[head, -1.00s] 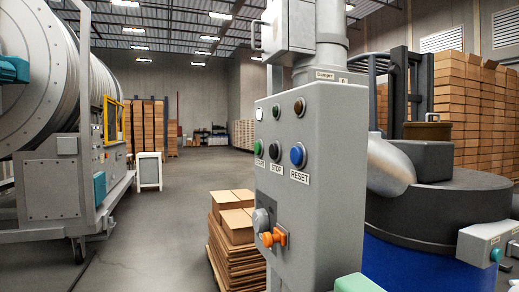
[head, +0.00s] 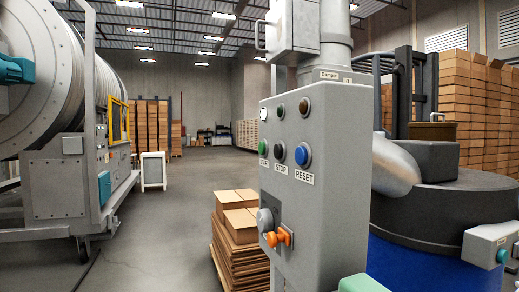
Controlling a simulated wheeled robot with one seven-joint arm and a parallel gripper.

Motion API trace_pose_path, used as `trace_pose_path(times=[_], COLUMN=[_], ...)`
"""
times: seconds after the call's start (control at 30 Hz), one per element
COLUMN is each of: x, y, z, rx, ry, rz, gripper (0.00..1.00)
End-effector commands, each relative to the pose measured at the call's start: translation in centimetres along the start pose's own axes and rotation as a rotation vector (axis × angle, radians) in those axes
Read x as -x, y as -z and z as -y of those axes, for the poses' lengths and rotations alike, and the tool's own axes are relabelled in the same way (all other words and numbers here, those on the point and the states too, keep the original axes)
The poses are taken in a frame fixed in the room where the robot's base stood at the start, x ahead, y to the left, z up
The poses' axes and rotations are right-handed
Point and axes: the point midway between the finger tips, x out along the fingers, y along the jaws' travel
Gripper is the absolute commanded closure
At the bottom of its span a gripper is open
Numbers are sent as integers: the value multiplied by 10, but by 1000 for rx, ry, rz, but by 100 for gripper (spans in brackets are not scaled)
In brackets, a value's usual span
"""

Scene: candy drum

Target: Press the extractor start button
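A grey control box (head: 335,170) on a post stands in the middle of the head view. Its left face carries a green button (head: 263,147) above a small, hardly legible label. Beside it are a black button (head: 279,152) labelled STOP and a blue button (head: 302,154) labelled RESET. A grey box (head: 487,243) at the right edge has a teal-green button (head: 502,256). No label I can read names the extractor, so I cannot tell which button is its start.
An orange handle (head: 279,237) and a grey knob (head: 265,219) stick out from the control box. A blue drum (head: 410,268) with a dark lid stands behind at right. Flattened cartons (head: 240,265) are stacked left of the box. Open floor (head: 160,225) lies left, beside a big drum machine (head: 60,120).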

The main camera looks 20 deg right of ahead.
Motion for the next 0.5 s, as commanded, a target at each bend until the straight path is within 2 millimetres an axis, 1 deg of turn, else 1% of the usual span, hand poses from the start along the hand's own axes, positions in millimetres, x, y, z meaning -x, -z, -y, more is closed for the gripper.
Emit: trace_pose_path(times=[0.03, 0.27, 0.5], x=[0, 0, 0], y=[0, 0, 0], z=[0, 0, 0], rx=[0, 0, 0], ry=[0, 0, 0], rz=[0, 0, 0], gripper=[78, 100, 100])
